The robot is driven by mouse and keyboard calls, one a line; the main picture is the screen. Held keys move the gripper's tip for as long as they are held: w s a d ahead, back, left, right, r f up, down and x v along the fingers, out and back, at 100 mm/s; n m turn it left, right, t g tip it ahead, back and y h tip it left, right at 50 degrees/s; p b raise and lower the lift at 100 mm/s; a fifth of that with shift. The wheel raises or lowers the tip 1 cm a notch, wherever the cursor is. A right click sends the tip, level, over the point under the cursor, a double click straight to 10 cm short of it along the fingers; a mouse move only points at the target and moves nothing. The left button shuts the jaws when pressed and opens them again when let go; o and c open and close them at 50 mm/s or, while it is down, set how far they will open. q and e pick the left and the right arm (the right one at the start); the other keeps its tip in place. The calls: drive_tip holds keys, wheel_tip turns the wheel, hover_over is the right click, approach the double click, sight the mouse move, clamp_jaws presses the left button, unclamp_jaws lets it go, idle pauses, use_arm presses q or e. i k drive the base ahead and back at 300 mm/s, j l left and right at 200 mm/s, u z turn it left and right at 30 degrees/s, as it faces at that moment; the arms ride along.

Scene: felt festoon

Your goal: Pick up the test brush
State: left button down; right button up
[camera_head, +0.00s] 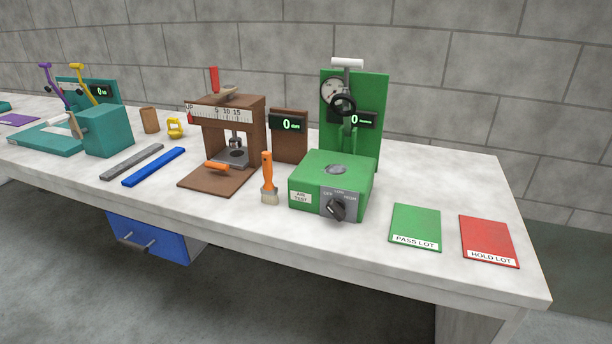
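The test brush (268,179) has an orange handle and pale bristles. Neither of my grippers shows in the head view.
The green air tester (322,176) with a dial knob is just right of the brush; the brown stand (209,178) is to its left. A green PASS LOT mat (416,224) and red HOLD LOT mat (488,237) lie at right. A blue drawer (150,238) hangs below.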

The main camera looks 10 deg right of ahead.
sight(269, 193)
drive_tip(key=i+j, duration=0.45)
drive_tip(key=j, duration=0.15)
drive_tip(key=i+j+u, duration=0.1)
drive_tip(key=i+j, duration=0.3)
drive_tip(key=j, duration=0.2)
drive_tip(key=i+j, duration=0.45)
drive_tip(key=j+u, duration=0.05)
drive_tip(key=j, duration=0.1)
